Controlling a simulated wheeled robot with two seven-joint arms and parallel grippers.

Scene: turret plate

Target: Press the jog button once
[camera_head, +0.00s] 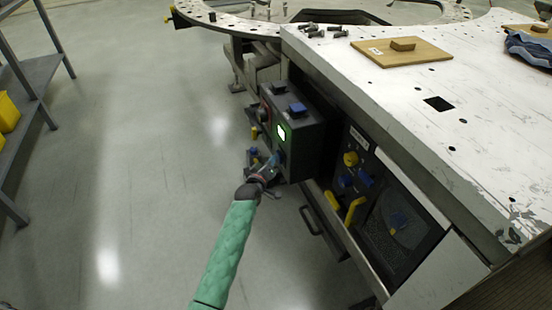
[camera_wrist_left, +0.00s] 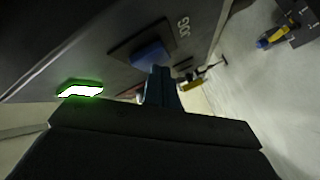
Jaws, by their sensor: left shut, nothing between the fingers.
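The jog button is a blue block (camera_wrist_left: 148,53) on a dark plate in the left wrist view, with a white label beside it that appears to read JOG. It sits on the dark control box (camera_head: 311,140) at the side of the white table. My left gripper (camera_head: 274,160) is at the front of this box, below the lit green window (camera_head: 281,133). In the left wrist view its shut, empty fingers (camera_wrist_left: 161,72) overlap the button's lower edge. I cannot tell whether they touch it. My right gripper is not in view.
The lit green window also shows in the left wrist view (camera_wrist_left: 80,90). A lower panel has blue and yellow knobs (camera_head: 350,158) and yellow handles (camera_head: 354,209). The floor (camera_head: 120,150) to the left is clear.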

